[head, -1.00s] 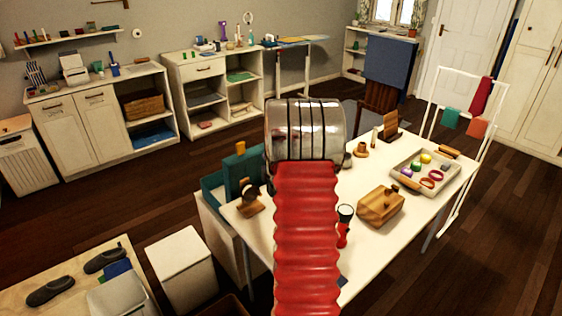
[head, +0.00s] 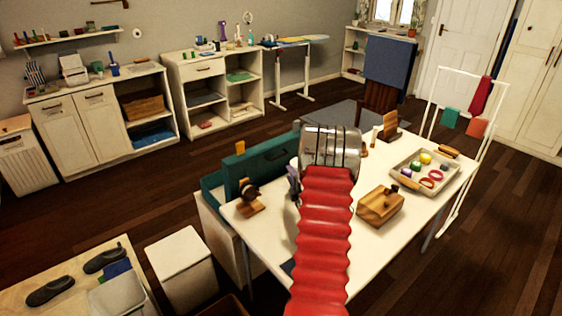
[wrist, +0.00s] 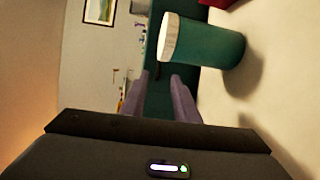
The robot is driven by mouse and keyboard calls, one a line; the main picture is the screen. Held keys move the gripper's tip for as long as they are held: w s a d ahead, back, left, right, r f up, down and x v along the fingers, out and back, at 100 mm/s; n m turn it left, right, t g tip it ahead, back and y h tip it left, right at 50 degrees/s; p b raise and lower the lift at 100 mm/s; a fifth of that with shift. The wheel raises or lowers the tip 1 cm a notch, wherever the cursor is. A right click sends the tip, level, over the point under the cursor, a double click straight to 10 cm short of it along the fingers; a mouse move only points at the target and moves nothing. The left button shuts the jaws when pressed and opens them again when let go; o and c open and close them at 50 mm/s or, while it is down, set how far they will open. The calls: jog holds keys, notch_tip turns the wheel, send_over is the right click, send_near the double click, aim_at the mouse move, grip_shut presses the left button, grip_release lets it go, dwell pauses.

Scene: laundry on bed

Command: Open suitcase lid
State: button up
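The teal suitcase (head: 262,160) stands at the left back edge of the white table, with a teal panel upright; I cannot tell how far its lid is open. In the wrist view, a teal surface (wrist: 158,100), likely the suitcase, shows between and beyond my fingers. My gripper (wrist: 160,80) is open, its two purple-grey fingers apart with nothing between them. In the head view my gripper (head: 292,178) shows only partly beside the suitcase's right part, behind my red arm. Contact with the suitcase cannot be told.
A green cylinder with a white end (wrist: 205,42) is close to the right finger in the wrist view.

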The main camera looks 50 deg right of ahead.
jog(key=x, duration=1.3)
jog(key=shift+w+d, duration=0.15)
jog(key=shift+w, duration=0.05)
grip_shut()
jog(key=shift+f, duration=0.1)
dwell(0.5)
